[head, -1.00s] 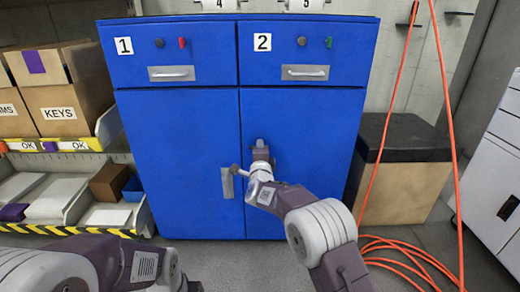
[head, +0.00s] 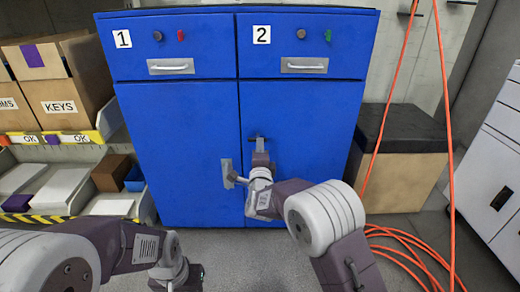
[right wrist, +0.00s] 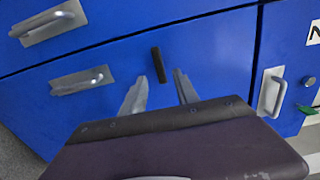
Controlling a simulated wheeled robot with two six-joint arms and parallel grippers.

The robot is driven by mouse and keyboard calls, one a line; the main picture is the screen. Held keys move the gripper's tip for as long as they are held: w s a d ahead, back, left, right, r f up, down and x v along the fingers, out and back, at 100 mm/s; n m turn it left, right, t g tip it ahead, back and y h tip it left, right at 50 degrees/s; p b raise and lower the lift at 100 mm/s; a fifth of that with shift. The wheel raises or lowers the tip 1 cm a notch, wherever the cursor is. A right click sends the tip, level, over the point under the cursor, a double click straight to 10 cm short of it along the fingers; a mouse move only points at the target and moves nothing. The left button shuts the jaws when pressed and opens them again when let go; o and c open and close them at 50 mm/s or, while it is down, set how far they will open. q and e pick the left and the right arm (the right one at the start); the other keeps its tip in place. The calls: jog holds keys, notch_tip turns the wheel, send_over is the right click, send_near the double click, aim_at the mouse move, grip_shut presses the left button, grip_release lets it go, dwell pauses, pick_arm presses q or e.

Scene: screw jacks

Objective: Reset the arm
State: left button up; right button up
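My right gripper (head: 258,146) is in front of the right lower door of the blue cabinet (head: 180,140). In the right wrist view the fingers of this gripper (right wrist: 162,88) are spread apart, with nothing held between them. A small black bar (right wrist: 158,65) on the blue door face shows just beyond the fingertips. My left arm reaches in from the lower left, and its gripper (head: 188,282) is low, at the bottom edge of the head view. It is dark and partly cut off, so its fingers cannot be made out.
The lower doors and the drawers marked 1 and 2 look closed. The left door has a silver handle (head: 228,174). Shelves with boxes (head: 60,95) stand left. A black-topped wooden box (head: 405,155), orange cable (head: 448,120) and white cabinet (head: 495,165) are at right.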

jog(key=s+b, duration=0.2)
jog(key=shift+s, duration=0.3)
